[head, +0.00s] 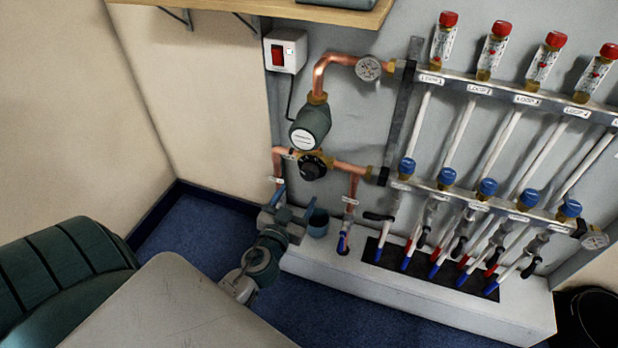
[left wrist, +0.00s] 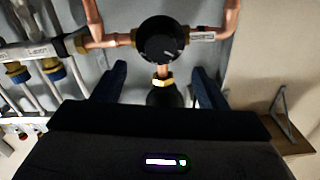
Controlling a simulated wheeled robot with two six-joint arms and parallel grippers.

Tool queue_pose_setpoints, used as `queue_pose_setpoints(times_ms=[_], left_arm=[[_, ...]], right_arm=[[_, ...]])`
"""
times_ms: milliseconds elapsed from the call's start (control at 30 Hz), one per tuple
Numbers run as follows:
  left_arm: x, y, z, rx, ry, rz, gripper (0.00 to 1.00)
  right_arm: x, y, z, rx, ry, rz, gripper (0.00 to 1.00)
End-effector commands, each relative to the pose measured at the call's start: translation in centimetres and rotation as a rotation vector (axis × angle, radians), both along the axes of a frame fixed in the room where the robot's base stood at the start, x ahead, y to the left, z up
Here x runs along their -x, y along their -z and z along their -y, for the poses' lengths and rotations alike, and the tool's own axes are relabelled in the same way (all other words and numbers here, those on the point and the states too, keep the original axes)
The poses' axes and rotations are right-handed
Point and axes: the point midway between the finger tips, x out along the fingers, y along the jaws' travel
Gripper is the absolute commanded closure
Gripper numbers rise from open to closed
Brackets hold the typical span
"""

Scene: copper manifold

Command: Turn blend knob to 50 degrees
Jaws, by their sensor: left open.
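The blend knob (head: 313,167) is a round black dial on a brass valve, between copper pipes on the grey wall panel. In the left wrist view the knob (left wrist: 160,40) faces me, with a short pale mark toward its lower right edge. My left gripper (head: 294,202) is just below the knob in the head view and apart from it. In the left wrist view its two blue fingers (left wrist: 160,70) are spread wide, with nothing between them touching. The knob shows beyond the fingertips, near the middle. My right gripper is not in view.
A dark green pump (head: 310,126) sits above the knob, with a pressure gauge (head: 368,69) to its upper right. The manifold (head: 500,95) with blue caps fills the right. A white plinth (head: 400,290) runs below.

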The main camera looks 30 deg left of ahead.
Motion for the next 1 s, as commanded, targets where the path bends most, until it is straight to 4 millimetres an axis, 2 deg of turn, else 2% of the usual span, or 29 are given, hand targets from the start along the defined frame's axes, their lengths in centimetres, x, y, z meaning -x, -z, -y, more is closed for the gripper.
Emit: queue_pose_setpoints(times_ms=[33, 200, 400, 600, 833, 867, 1000], left_arm=[[-1.1, -0.4, -0.3, 0.000, -0.001, 0.002, 0.34], [-4.3, -0.4, -1.0, 0.000, -0.002, 0.001, 0.34], [-7.1, -0.1, -1.7, -0.001, -0.001, -0.001, 0.34], [-8.2, 0.0, -2.0, -0.001, -0.001, -0.002, 0.34], [-8.3, 0.0, -2.0, -0.001, -0.001, -0.002, 0.34], [-8.3, 0.0, -2.0, -0.001, -0.001, -0.002, 0.36], [-8.3, 0.0, -2.0, -0.001, 0.000, -0.002, 0.64]], right_arm=[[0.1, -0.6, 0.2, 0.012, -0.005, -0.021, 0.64], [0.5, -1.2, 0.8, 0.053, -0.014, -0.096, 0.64], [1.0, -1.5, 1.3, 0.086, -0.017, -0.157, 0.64], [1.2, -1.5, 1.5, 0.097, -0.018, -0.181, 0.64], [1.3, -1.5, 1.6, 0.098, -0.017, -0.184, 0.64], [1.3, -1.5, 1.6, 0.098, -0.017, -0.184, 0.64], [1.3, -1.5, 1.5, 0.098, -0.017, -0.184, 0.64]])
